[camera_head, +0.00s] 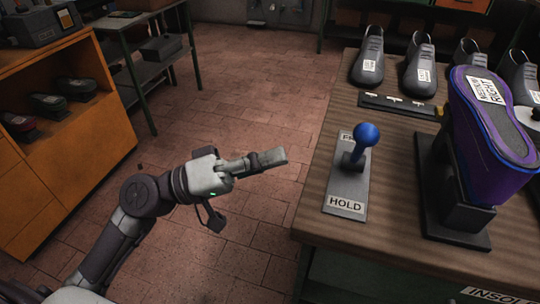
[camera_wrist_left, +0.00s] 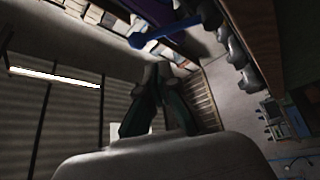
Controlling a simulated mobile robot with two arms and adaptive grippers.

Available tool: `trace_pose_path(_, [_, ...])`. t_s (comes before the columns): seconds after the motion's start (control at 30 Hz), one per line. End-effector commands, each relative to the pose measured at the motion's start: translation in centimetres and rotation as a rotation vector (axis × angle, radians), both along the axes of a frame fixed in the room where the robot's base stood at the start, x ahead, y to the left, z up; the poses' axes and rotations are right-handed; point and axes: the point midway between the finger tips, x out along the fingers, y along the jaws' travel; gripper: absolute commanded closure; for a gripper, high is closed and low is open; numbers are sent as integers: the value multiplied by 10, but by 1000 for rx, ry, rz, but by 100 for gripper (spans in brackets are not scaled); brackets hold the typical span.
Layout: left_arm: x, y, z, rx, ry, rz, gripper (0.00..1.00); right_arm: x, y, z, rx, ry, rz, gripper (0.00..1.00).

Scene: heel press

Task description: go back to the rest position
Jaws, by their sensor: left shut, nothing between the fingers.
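My left gripper (camera_head: 268,160) is shut and empty in the head view. It hangs over the brick floor, to the left of the workbench (camera_head: 316,205) and apart from it. Its fingers also show in the left wrist view (camera_wrist_left: 160,78), closed together with nothing between them. A lever with a blue ball knob (camera_head: 366,134) stands on a grey plate with the label HOLD on the bench, to the right of the gripper. The blue knob also shows in the left wrist view (camera_wrist_left: 137,41). My right gripper is in neither view.
A purple shoe (camera_head: 485,140) sits sole-up on a black stand (camera_head: 455,215) on the bench. Several grey shoe forms (camera_head: 370,58) stand behind it. An orange cabinet (camera_head: 75,145) with shoes is at the left. The brick floor (camera_head: 250,75) between is clear.

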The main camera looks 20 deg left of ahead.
Motion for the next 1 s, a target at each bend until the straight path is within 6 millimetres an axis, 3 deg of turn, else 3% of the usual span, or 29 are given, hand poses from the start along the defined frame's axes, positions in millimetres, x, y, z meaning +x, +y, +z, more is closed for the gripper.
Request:
trace_pose_path(0.47, [0,1,0,0,1,2,100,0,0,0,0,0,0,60])
trace_pose_path(0.57, [9,3,-12,16,14,28,100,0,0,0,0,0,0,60])
trace_pose_path(0.67, [31,11,-46,74,50,103,100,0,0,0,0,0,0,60])
trace_pose_path(0.77, [59,23,-107,179,113,211,100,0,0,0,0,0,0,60])
trace_pose_path(0.9, [83,43,-211,375,220,341,100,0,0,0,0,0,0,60])
trace_pose_path(1.0, [83,56,-287,530,298,401,100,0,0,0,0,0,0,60])
